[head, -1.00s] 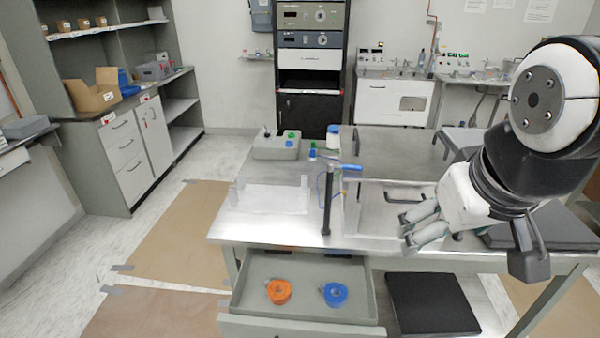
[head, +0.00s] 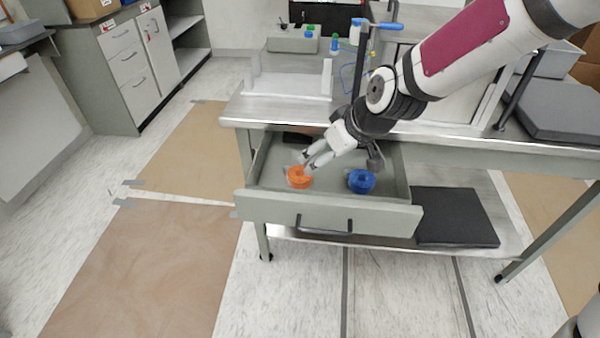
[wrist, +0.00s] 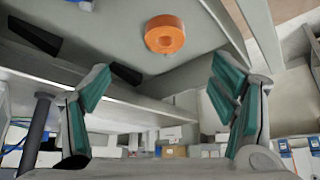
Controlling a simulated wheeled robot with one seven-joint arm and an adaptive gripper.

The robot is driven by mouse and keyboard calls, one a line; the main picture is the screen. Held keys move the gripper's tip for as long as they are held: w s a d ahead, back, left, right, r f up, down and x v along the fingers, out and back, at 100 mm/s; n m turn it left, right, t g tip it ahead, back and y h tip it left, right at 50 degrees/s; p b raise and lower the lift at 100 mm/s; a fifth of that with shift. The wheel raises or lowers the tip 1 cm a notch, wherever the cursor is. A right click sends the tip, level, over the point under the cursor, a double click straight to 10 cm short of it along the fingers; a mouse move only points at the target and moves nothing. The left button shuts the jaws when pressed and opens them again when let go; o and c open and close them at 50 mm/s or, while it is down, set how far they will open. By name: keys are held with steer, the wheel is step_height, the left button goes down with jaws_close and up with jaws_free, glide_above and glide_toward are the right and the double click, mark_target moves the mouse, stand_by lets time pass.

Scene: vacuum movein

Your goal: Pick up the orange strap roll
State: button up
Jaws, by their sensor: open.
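The orange strap roll (head: 299,177) lies in the left part of the open drawer (head: 330,214) under the bench. In the wrist view the orange strap roll (wrist: 165,35) shows whole, near the top centre, beyond the fingertips. My gripper (head: 306,160) reaches into the drawer from the upper right, with its fingertips close to the roll in the head view. In the wrist view my gripper (wrist: 158,85) has its two fingers wide apart with nothing between them. I cannot tell the exact gap between fingers and roll.
A blue strap roll (head: 361,181) lies in the same drawer, to the right. The bench edge (head: 450,136) runs above the drawer. A black slab (head: 455,216) lies on the shelf to the right. The floor in front is clear.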

steer(key=b, duration=0.3)
glide_above(300, 174)
steer(key=s+d, duration=0.2)
steer(key=d, duration=0.1)
step_height(300, 174, down, 7)
steer(key=shift+r, duration=0.1)
steer(key=shift+a+b+x, duration=0.15)
steer(key=shift+b+x, duration=0.25)
steer(key=shift+x, duration=0.9)
steer(key=shift+a+b+x, duration=0.1)
steer(key=shift+b+x, duration=0.3)
steer(key=shift+x, duration=0.95)
steer(key=shift+s+r, duration=0.1)
steer(key=shift+s, duration=0.05)
steer(key=c, duration=1.3)
